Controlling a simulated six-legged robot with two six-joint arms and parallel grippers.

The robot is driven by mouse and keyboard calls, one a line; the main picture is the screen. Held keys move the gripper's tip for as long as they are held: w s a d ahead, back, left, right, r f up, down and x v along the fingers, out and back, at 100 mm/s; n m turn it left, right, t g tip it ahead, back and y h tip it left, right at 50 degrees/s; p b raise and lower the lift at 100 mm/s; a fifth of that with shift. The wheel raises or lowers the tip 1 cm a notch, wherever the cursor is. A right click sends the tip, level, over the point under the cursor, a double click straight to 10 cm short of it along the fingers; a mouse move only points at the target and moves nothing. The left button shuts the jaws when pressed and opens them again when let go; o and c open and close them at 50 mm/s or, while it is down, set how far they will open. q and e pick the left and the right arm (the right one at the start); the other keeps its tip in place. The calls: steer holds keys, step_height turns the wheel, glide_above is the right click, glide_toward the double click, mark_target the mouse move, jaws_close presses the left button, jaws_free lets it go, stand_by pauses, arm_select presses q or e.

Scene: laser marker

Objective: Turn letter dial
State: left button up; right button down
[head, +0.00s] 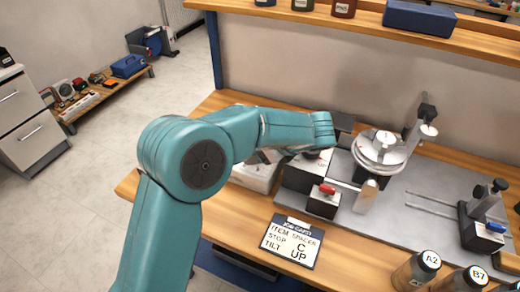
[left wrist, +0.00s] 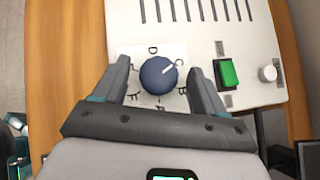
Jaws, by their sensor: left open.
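The letter dial (left wrist: 158,76) is a round dark blue knob on a white plate with letters around it, on a white box. Its white pointer mark points up and right, towards the letter that looks like C. In the left wrist view my left gripper (left wrist: 159,64) is open, with one finger on each side of the dial. Small gaps show between the fingers and the knob. In the head view my left arm hides the dial and most of the white box (head: 250,178). The job card (head: 291,242) reads item spacer, stop C, tilt up. My right gripper is not in view.
A green rocker switch (left wrist: 228,73) and a small white knob (left wrist: 268,73) sit right of the dial. A round metal fixture (head: 379,150) stands on a grey plate. Bottles (head: 415,270) stand at the front right. Bare wood (head: 225,235) lies left of the card.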

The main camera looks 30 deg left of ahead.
arm_select(q)
steer(key=p+v, duration=0.1)
steer(key=v, duration=1.5)
steer(key=shift+d, duration=0.15)
steer(key=shift+r, duration=0.15)
step_height(320, 180, up, 7)
steer(key=p, duration=0.6)
steer(key=shift+s, duration=0.15)
